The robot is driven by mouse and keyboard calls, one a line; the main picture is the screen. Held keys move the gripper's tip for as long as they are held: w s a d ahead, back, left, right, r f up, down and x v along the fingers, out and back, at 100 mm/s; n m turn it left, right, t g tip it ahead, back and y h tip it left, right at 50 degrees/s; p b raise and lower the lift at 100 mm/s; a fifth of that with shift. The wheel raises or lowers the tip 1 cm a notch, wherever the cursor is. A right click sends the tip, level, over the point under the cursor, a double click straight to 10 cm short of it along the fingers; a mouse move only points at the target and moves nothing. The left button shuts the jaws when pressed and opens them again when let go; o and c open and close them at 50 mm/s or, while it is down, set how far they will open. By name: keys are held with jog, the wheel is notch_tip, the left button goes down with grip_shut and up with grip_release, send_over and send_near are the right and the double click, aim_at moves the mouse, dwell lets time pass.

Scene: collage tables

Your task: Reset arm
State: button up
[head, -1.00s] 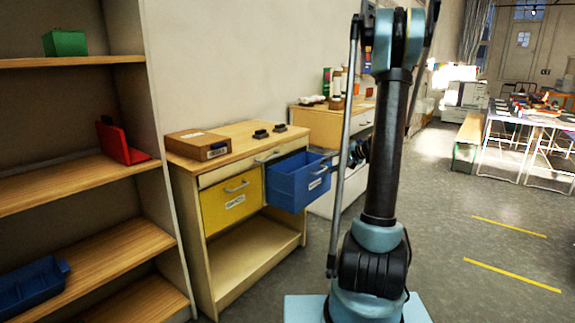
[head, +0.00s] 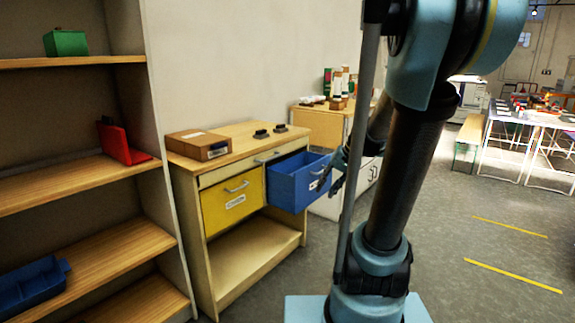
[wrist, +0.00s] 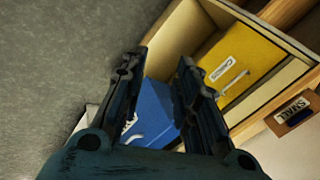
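My arm stands at the middle right of the head view. My gripper (head: 328,178) is beside the front of the open blue drawer (head: 290,190), partly hidden by my own arm links. In the wrist view, the two fingers of my gripper (wrist: 160,62) are spread apart with nothing held between them. The blue drawer (wrist: 155,112) shows beyond and between the fingers. I cannot tell from these frames whether a finger touches it.
The cabinet (head: 240,135) has a closed yellow drawer (head: 228,205) and a cardboard box (head: 198,145) on top. A shelf unit (head: 80,175) stands at the left. Tables (head: 545,118) stand far right. The floor (head: 480,205) right of my arm is clear.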

jog(key=s+d+f+n+h, duration=0.1)
jog(key=s+d+f+h, duration=0.1)
jog(key=s, duration=0.7)
jog(key=s+d+f+n+g+h, duration=0.1)
jog(key=s+d+f+h, duration=0.1)
jog(key=s+f, duration=0.3)
jog(key=shift+s+d+h, duration=0.4)
jog(key=shift+s+d, duration=0.15)
jog(key=shift+s, duration=1.8)
jog(key=shift+f, duration=0.1)
jog(key=shift+w+f, duration=0.2)
jog(key=shift+w, duration=0.25)
